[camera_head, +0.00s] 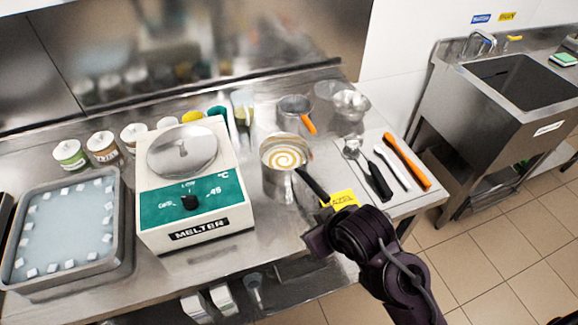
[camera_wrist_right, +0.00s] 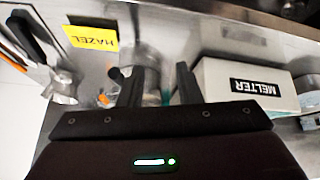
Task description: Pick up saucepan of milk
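A metal saucepan (camera_head: 271,180) stands on the steel counter, right of the melter. Its contents show a cream and tan swirl, and its black handle (camera_head: 312,186) points to the lower right. In the right wrist view the metal pot (camera_wrist_right: 148,77) is partly hidden behind the fingers. My right gripper (camera_head: 316,236) is in front of the saucepan, below the handle and apart from the pan body. In the right wrist view its two fingers (camera_wrist_right: 159,86) stand apart, with nothing clearly held between them. My left gripper is out of view.
The melter (camera_head: 195,215) stands left of the saucepan. A smaller pan with an orange handle (camera_head: 309,125) stands behind it. A yellow HAZEL label (camera_head: 340,199) lies right of the handle. Utensils lie on a mat (camera_head: 402,207) farther right. A tray of cubes (camera_head: 72,285) is far left.

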